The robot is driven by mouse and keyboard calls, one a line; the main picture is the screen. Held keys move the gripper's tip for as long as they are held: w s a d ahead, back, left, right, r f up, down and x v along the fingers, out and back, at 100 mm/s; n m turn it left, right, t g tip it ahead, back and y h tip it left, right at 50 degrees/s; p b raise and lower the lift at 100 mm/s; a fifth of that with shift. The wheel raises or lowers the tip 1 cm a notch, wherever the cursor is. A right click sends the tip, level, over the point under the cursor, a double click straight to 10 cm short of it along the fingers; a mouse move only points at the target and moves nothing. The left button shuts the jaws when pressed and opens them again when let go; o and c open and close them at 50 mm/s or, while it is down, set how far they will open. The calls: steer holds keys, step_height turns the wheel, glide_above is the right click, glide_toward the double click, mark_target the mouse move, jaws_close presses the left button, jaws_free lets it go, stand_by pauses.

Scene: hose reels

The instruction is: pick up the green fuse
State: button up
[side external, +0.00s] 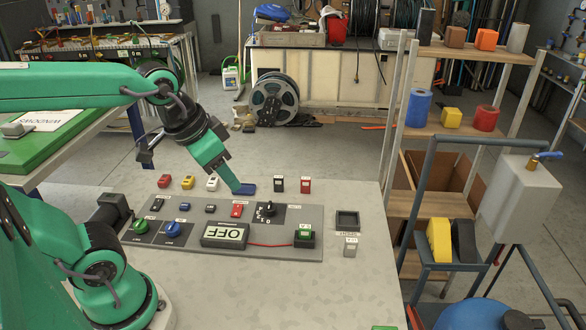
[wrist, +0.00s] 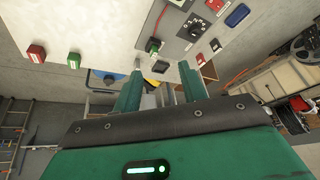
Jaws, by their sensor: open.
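A small green block (wrist: 74,60), which looks like the green fuse, stands on the pale bench beside a red block (wrist: 36,53) in the wrist view. In the side view, a green piece (side external: 383,327) shows only partly at the bottom edge. My gripper (side external: 238,189) is over the back of the bench, close to a flat blue piece (side external: 247,189) in the picture; I cannot tell if they touch. In the wrist view its two green fingers (wrist: 161,90) are apart, with no fuse between them. The green block is well away from the fingers.
The front right is mostly clear.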

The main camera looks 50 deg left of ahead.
steer(key=w+d+f+m+g, duration=0.2)
steer(key=w+f+m+g, duration=0.15)
steer(key=w, duration=0.55)
steer(key=m+g, duration=0.1)
steer(key=m, duration=0.3)
glide_above(305, 226)
steer(key=f, duration=0.5)
steer(key=s+f, duration=0.1)
steer(key=f, duration=0.2)
steer(key=shift+a+f, duration=0.2)
steer(key=shift+f, duration=0.15)
steer(key=shift+w+d+f+g, duration=0.1)
steer(key=shift+w+f+g, duration=0.15)
steer(key=shift+f, duration=1.4)
steer(key=shift+w+f, duration=0.15)
steer(key=shift+f, duration=2.45)
jaws_close()
